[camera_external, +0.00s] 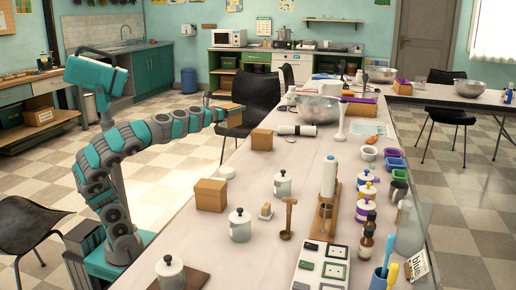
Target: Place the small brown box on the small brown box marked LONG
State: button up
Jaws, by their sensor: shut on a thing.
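My arm reaches right across the near-left edge of the table. A small brown box (262,139) stands upright on the table, to the right of and below my gripper in the picture. Another, larger-looking brown box (210,194) stands nearer the camera at the left edge. I cannot read a LONG mark on either box.
The long table (250,215) is crowded on its right side with jars, bottles and coloured cups. A metal bowl (318,109) and a rolled item (295,130) are beyond the farther box.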

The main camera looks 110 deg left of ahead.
jog(key=shift+s+a, duration=0.15)
jog(key=shift+g, duration=0.3)
jog(key=shift+w+a+f+b, duration=0.4)
jog(key=shift+w+a+f, duration=0.45)
jog(key=shift+w+a, duration=1)
jog(key=shift+w+a+f+b, duration=0.4)
jog(key=shift+w+a+f, duration=0.4)
jog(key=shift+w+a, duration=1.05)
jog(key=shift+w+a+f+b, duration=0.4)
jog(key=shift+w+a+f, duration=0.45)
jog(key=shift+w+a, duration=1)
jog(key=shift+s+a+f, duration=0.1)
jog(key=o, duration=1.4)
